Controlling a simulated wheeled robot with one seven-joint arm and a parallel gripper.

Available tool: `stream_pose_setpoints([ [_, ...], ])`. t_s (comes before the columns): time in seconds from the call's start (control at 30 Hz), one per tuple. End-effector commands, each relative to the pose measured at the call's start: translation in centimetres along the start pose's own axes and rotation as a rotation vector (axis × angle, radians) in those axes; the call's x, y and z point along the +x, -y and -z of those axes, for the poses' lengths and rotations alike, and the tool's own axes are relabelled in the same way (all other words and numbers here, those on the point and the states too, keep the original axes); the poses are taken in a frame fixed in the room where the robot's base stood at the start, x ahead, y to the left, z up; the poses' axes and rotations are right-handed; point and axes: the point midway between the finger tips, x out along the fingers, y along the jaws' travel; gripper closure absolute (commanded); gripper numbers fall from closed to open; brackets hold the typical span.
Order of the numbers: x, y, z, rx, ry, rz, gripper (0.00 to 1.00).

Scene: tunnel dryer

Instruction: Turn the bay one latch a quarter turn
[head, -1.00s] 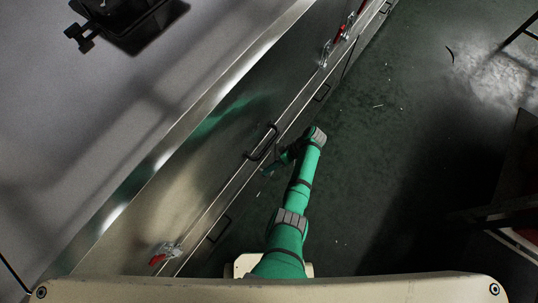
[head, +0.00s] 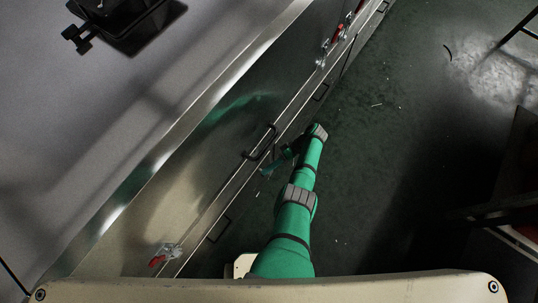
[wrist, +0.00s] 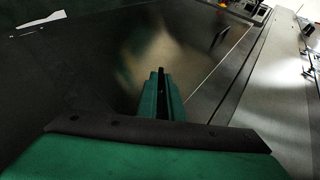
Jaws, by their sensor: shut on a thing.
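My gripper (head: 268,170) is beside the long metal front, just below and right of a black bar handle (head: 262,143). In the wrist view my gripper's fingers (wrist: 161,92) are close together, with a narrow dark thing between them. I cannot tell whether this is the bay one latch; the fingers hide most of it. A red-handled latch (head: 164,254) sits on the front at lower left. Another red-handled latch (head: 337,34) is farther along the front at the upper right. No label shows which one belongs to bay one.
The metal front (head: 228,135) runs diagonally, with several thin wire handles along its lower edge. A black device (head: 120,20) stands on the grey top. The green floor (head: 390,150) right of my arm is mostly clear. A dark bench (head: 510,190) stands at the right.

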Motion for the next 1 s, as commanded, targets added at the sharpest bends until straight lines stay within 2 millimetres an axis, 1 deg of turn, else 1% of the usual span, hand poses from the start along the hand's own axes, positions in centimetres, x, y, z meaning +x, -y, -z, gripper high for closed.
stream_pose_setpoints([
  [0.17, 0.1, 0.1, 0.0, -0.001, 0.000, 0.005, 1.00],
  [0.2, 0.1, 0.1, 0.0, -0.001, 0.000, 0.005, 0.91],
  [0.27, 0.1, 0.1, 0.0, -0.001, 0.000, 0.005, 0.76],
  [0.3, 0.1, 0.1, 0.0, -0.001, 0.000, 0.004, 0.74],
  [0.53, 0.0, 0.0, 0.0, 0.000, 0.000, 0.002, 0.74],
  [0.63, -0.3, 0.0, 0.0, 0.000, -0.001, 0.000, 0.74],
  [0.77, -1.7, -0.1, 0.1, -0.001, -0.002, -0.002, 0.74],
  [1.0, -6.2, 0.0, 0.0, 0.000, -0.002, 0.000, 0.74],
])
